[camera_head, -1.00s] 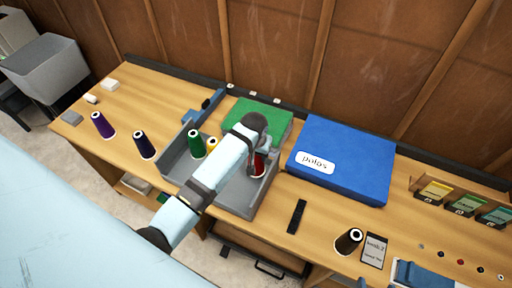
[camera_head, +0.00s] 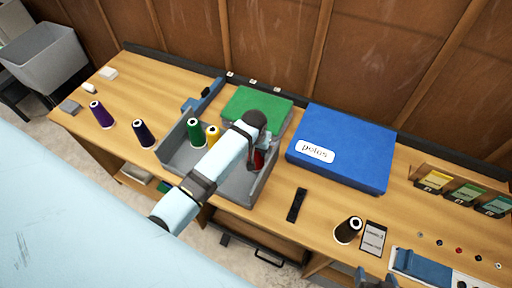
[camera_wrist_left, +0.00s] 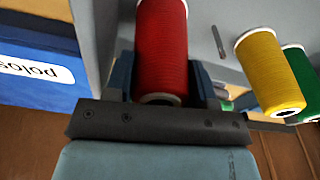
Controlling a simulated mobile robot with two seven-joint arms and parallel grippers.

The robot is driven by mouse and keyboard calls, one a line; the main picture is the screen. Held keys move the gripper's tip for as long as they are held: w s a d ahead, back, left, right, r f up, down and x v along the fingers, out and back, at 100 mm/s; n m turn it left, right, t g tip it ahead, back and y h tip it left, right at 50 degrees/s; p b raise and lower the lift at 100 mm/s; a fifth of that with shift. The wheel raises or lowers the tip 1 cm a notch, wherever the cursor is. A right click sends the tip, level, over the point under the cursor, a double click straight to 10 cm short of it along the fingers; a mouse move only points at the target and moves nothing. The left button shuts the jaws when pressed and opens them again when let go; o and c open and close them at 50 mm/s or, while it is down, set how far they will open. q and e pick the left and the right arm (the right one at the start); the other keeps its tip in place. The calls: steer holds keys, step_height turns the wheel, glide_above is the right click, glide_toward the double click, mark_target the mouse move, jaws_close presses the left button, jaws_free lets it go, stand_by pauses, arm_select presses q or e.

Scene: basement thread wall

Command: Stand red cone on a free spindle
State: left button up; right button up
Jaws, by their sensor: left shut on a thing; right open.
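The red cone (camera_head: 259,159) is at the right end of the grey tray (camera_head: 235,187) in the head view, partly hidden by my left arm. In the left wrist view the red cone (camera_wrist_left: 161,45) sits between the fingers of my left gripper (camera_wrist_left: 160,85), which is shut on it. I cannot tell whether its base touches the tray. A bare grey spindle (camera_wrist_left: 218,42) shows between the red cone and the yellow cone (camera_wrist_left: 270,72). A green cone (camera_head: 194,132) stands left of the yellow one. My right gripper (camera_head: 376,279) is open and empty at the bottom edge.
A blue polos box (camera_head: 345,150) lies right of the tray, and a green box (camera_head: 262,105) behind it. Purple (camera_head: 101,115) and dark (camera_head: 143,133) cones stand left. A black cone (camera_head: 347,231) stands at the right front, beside a card (camera_head: 373,239).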

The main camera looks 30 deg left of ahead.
arm_select(q)
steer(key=shift+f, duration=0.2)
stand_by(0.5)
steer(key=shift+f, duration=0.15)
steer(key=o, duration=1.1)
steer(key=shift+c, duration=0.2)
step_height(320, 180, up, 14)
steer(key=s+b, duration=0.1)
steer(key=s, duration=0.1)
steer(key=s+r+m+t, duration=0.1)
steer(key=s+m, duration=0.1)
steer(key=s, duration=1.1)
steer(key=s+r+m+t, duration=0.1)
steer(key=s+r+m, duration=0.1)
steer(key=s, duration=1.1)
steer(key=w+d+f+t+h, duration=0.1)
steer(key=w+d+f+t, duration=0.1)
steer(key=f, duration=0.2)
steer(key=w+d+f+t+h, duration=0.1)
steer(key=w+f+t, duration=0.1)
steer(key=f, duration=0.3)
steer(key=w+d+f+m+t+h, duration=0.1)
steer(key=w+d+f+t, duration=0.1)
steer(key=f, duration=0.3)
steer(key=shift+w+d+f+t, duration=0.15)
steer(key=shift+d+f+t, duration=0.15)
steer(key=shift+t, duration=0.5)
